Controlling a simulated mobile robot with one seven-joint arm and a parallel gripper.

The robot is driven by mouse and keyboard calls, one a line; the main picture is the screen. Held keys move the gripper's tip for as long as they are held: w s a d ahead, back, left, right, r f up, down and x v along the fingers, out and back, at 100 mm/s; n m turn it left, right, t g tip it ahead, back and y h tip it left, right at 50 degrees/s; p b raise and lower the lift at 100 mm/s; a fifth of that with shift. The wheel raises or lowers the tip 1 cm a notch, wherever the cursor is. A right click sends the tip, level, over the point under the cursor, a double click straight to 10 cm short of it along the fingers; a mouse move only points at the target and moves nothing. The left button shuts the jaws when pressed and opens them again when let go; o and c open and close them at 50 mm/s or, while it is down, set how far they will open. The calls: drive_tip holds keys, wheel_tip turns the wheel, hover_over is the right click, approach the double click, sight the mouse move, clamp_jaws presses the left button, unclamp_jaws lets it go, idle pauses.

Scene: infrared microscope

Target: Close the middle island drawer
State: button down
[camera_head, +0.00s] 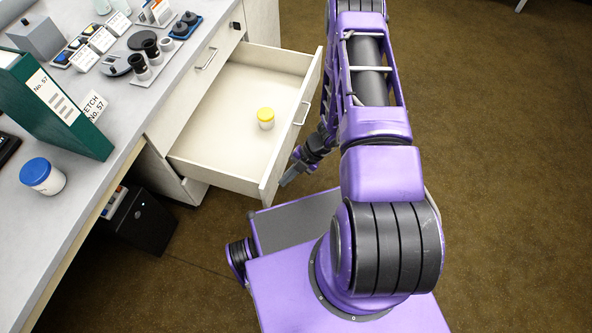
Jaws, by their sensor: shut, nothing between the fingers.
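The middle island drawer (215,147) is pulled far out of the white island cabinet and its inside shows. A small white jar with a yellow lid (266,119) stands upright in it. The drawer front (308,96) faces right and carries a metal handle (302,113). My gripper (286,181) is shut and empty, low beside the outer face of the drawer front, near its lower end. I cannot tell whether it touches the front. My purple arm hides part of the space to the right.
The grey island top (62,214) holds a green binder (62,105), a jar with a blue lid (42,176) and several small instruments. A closed drawer (208,62) sits beside the open one. A black box (140,219) stands under the counter. Brown floor at the right is clear.

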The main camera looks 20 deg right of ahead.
sight(268, 184)
drive_tip(key=shift+w+a+r, duration=0.15)
drive_tip(key=shift+w+a, duration=0.9)
drive_tip(key=shift+a, duration=0.25)
drive_tip(key=shift+a, duration=0.1)
